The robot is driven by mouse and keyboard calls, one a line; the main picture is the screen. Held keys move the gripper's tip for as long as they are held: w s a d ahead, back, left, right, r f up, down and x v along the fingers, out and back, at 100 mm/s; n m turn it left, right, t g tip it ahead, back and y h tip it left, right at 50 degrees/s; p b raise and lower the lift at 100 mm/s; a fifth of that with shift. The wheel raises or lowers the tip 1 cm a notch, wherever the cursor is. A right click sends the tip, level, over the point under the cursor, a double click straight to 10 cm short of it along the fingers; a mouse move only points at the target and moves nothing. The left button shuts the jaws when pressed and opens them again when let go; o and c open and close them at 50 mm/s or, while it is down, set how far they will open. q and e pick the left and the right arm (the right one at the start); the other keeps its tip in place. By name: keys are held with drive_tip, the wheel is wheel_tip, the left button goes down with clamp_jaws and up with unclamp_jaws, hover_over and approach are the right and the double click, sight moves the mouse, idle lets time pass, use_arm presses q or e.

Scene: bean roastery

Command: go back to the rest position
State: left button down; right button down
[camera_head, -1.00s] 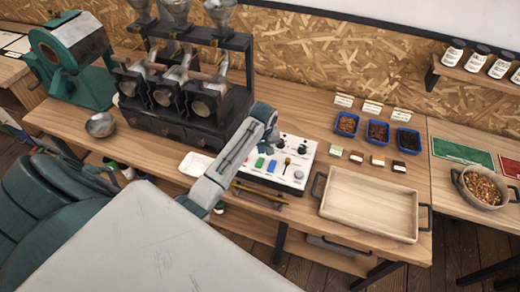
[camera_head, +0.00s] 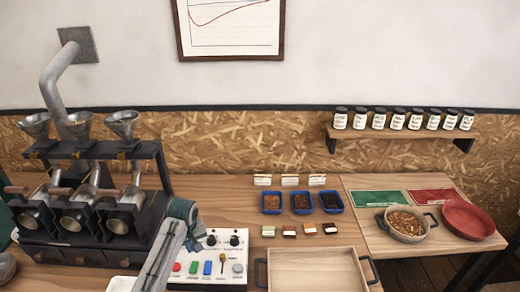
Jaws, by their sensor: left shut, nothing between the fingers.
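My left arm comes up from the bottom edge, grey with a teal joint. My left gripper (camera_head: 194,241) points down beside the left end of the white control panel (camera_head: 222,262), partly hidden by its own arm. It is shut and holds nothing that I can see. The panel has dark knobs, a small lever and coloured buttons. My right gripper is out of view.
The roaster (camera_head: 95,215) with several funnels stands left of the arm. A wooden tray (camera_head: 318,284) lies to the right. Behind it are blue bean trays (camera_head: 302,211). A bean bowl (camera_head: 405,236) and a red bowl (camera_head: 468,218) stand further right.

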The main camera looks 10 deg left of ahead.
use_arm(q)
drive_tip(key=s+d+f+m, duration=0.3)
drive_tip(key=s, duration=0.6)
drive_tip(key=s+d+r+m+t, duration=0.1)
drive_tip(key=s+d+r+m, duration=0.1)
drive_tip(key=s, duration=0.6)
drive_tip(key=s+d+r+m+t, duration=0.1)
drive_tip(key=s+d+r+m, duration=0.15)
drive_tip(key=s, duration=0.45)
drive_tip(key=s+d+r+m+t, duration=0.1)
drive_tip(key=s+d+r+m, duration=0.1)
drive_tip(key=s, duration=0.6)
drive_tip(key=a+f+g+b, duration=0.25)
drive_tip(key=f+b, duration=0.55)
drive_tip(key=f, duration=3)
drive_tip(key=s+a+f+b, duration=0.1)
drive_tip(key=s+f+b, duration=0.2)
drive_tip(key=s+f, duration=0.6)
drive_tip(key=s+a+f+b, duration=0.1)
drive_tip(key=s+f+b, duration=0.2)
drive_tip(key=s+f, duration=0.6)
wheel_tip(320, 180, down, 8)
drive_tip(key=shift+s+r, duration=0.1)
drive_tip(key=shift+s, duration=0.3)
drive_tip(key=shift+n+g, duration=0.25)
